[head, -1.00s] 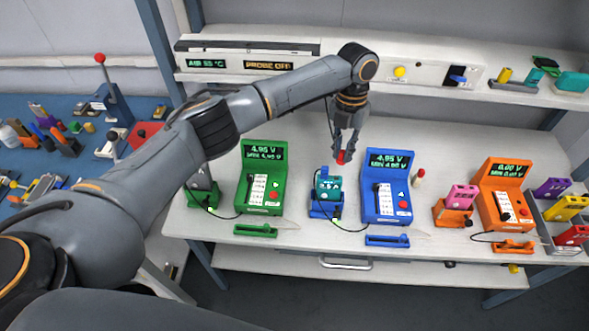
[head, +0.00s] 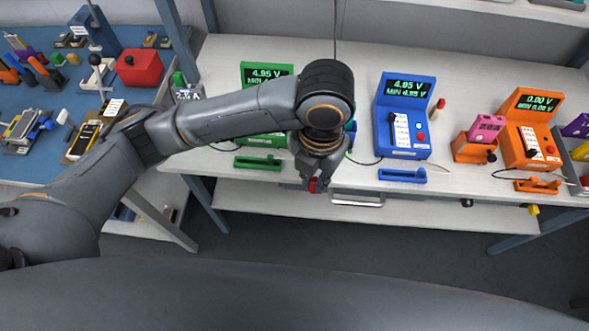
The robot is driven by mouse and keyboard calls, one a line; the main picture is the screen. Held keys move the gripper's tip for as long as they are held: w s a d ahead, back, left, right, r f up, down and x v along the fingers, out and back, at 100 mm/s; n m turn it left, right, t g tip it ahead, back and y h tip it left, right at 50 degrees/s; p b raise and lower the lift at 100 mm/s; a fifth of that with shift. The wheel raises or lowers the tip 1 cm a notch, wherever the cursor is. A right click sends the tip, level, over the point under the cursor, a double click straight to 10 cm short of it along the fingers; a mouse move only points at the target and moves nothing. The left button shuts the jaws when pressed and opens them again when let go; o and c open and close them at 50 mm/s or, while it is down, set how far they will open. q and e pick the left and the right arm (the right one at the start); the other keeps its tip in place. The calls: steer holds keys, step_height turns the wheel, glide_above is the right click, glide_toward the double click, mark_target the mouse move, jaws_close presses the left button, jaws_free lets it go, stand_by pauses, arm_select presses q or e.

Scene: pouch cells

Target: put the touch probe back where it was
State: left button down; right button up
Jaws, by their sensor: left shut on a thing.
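My left gripper (head: 316,184) is shut on a small red piece (head: 313,185), which I take to be the touch probe. Only a little of it shows between the fingers. The gripper points down in front of the bench's front edge, left of the blue cradle (head: 402,175). A thin dark cord (head: 335,30) hangs from above and passes behind my left arm; its lower end is hidden. The teal cell and blue dock are mostly hidden behind the wrist. My right gripper is not in view.
On the white bench stand a green tester (head: 268,72), a blue tester (head: 402,115) and an orange tester (head: 530,130). A green cradle (head: 257,162) and an orange cradle (head: 537,186) lie near the front edge. A small red-topped post (head: 438,108) stands beside the blue tester.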

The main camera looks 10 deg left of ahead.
arm_select(q)
steer(key=shift+s+a+f, duration=0.2)
steer(key=shift+s+a, duration=0.15)
steer(key=shift+s, duration=0.4)
steer(key=w+f, duration=0.3)
steer(key=w, duration=0.1)
steer(key=w+f+p, duration=0.1)
steer(key=w+f, duration=0.2)
steer(key=w, duration=0.1)
steer(key=w+f, duration=0.3)
steer(key=w, duration=0.1)
steer(key=shift+w+a+p, duration=0.15)
steer(key=shift+w+p, duration=0.2)
steer(key=shift+w, duration=0.05)
steer(key=shift+w+f, duration=0.4)
steer(key=shift+f, duration=0.05)
step_height(320, 180, down, 2)
steer(key=shift+f+p, duration=0.15)
steer(key=shift+p, duration=0.45)
steer(key=shift+f, duration=0.3)
